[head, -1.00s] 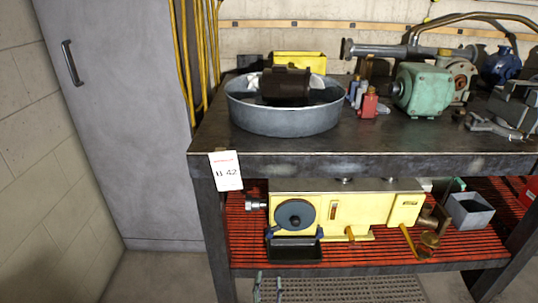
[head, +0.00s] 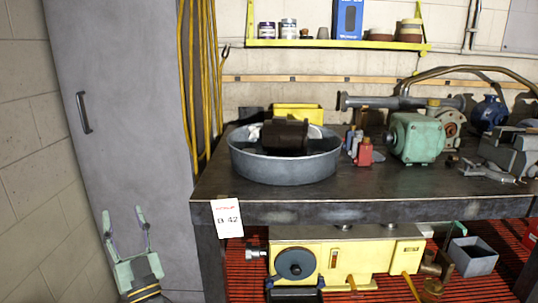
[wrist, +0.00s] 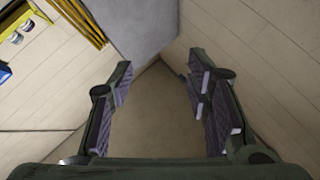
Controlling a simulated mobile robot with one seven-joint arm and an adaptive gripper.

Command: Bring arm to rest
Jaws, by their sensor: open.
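My gripper (head: 126,232) shows at the lower left of the head view, in front of the grey cabinet and left of the workbench. Its fingers point up, spread apart with nothing between them. In the wrist view my gripper (wrist: 161,100) is also open and empty, with a bare wall corner and plain surface beyond it. A dark motor (head: 285,136) sits in the round grey metal tub (head: 284,168) on the bench. A green motor (head: 416,138) stands on the bench to the right. A tag reading 42 (head: 227,218) hangs on the bench's front left corner.
The grey cabinet (head: 120,120) stands at the left. The workbench (head: 370,205) has a red slatted lower shelf bearing a yellow machine (head: 345,262). A yellow wall shelf (head: 340,44) holds jars and a blue box. Yellow hoses hang beside the cabinet.

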